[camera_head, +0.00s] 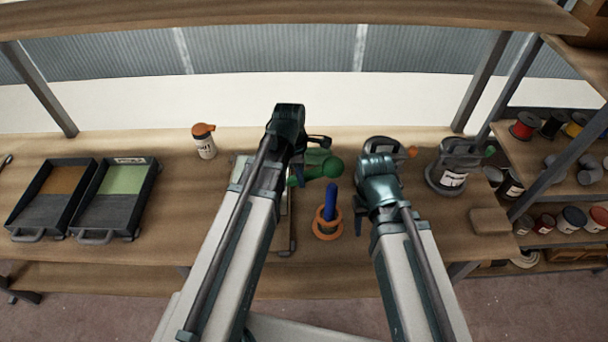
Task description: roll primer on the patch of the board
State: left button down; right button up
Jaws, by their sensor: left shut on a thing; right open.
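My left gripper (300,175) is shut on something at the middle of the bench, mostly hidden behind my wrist. A rounded green thing (325,166) shows beside it; I cannot tell whether this is the roller. A flat panel (240,168), perhaps the board, lies under my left arm, which hides most of it and any patch. Two dark trays stand at the left, one with an orange-brown surface (64,181) and one with pale green (124,180). My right gripper (361,217) is open above the bench, its fingers partly hidden by my arm.
A blue upright piece (330,201) stands in orange rings (327,226) between my arms. A white bottle with an orange cap (204,141) stands behind. A grey labelled container (453,168) and a tan block (490,221) are at right.

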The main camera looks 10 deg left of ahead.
pick_arm(q)
jog(key=shift+a, duration=0.1)
jog(key=shift+s+a+r, duration=0.1)
jog(key=shift+s+a, duration=0.15)
jog(key=shift+a, duration=0.9)
jog(key=shift+s+a, duration=0.25)
jog(key=shift+a, duration=0.85)
jog(key=shift+s+a, duration=0.2)
jog(key=shift+a, duration=0.55)
jog(key=shift+s+a, duration=0.2)
jog(key=shift+a, duration=0.6)
jog(key=shift+s+a, duration=0.2)
jog(key=shift+a, duration=0.55)
notch_tip(320, 180, up, 8)
jog(key=p, duration=0.8)
